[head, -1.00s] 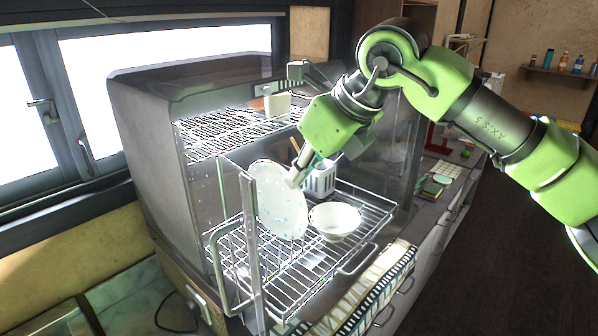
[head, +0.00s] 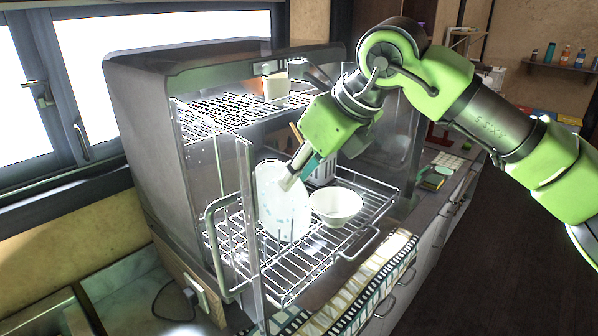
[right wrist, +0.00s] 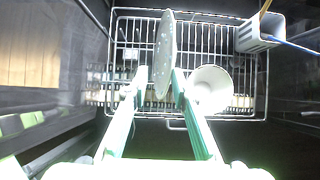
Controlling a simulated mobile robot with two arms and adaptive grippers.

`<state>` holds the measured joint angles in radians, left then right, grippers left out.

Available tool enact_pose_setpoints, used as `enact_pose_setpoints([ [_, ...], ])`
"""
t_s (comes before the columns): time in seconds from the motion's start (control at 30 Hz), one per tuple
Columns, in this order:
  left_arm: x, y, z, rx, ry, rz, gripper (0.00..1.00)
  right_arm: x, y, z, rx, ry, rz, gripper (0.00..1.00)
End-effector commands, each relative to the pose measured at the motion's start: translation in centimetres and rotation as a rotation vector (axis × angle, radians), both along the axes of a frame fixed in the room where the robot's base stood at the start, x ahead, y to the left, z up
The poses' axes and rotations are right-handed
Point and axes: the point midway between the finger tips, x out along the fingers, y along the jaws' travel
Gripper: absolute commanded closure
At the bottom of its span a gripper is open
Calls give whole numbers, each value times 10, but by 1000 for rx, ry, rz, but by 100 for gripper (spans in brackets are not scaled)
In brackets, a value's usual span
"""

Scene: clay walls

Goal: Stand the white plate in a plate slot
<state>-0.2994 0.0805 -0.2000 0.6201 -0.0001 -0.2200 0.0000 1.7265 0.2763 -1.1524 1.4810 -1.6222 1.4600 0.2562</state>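The white speckled plate (head: 283,205) stands on edge, nearly upright, at the pulled-out lower wire rack (head: 325,240) of the dish cabinet. Whether its lower edge sits in a slot between the wires is unclear. My right gripper (head: 290,180) is at the plate's upper right edge. In the right wrist view the plate (right wrist: 164,50) shows almost edge-on between the fingertips of my right gripper (right wrist: 160,76). The fingers are parted, with a gap to the left of the plate. My left gripper is out of view.
A white bowl (head: 336,205) sits on the rack close to the plate's right. A white utensil holder (right wrist: 262,34) stands at the rack's back right. The clear door panel (head: 248,215) rises at the rack's left. The rack's front is clear.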

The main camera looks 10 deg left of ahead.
Motion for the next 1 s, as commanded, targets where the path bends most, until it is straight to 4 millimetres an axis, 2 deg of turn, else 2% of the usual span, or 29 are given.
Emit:
enact_pose_setpoints([
  [0.23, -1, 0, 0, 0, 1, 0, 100, 0, 0, -1, -2, 2, 1, 76],
  [0.37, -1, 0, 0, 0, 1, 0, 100, -3, -4, 7, 0, -1, -1, 76],
  [0.8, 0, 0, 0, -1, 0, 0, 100, -30, -45, 79, 1, -2, -2, 76],
  [1.0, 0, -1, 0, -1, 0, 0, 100, -38, -54, 96, 1, -1, 0, 76],
])
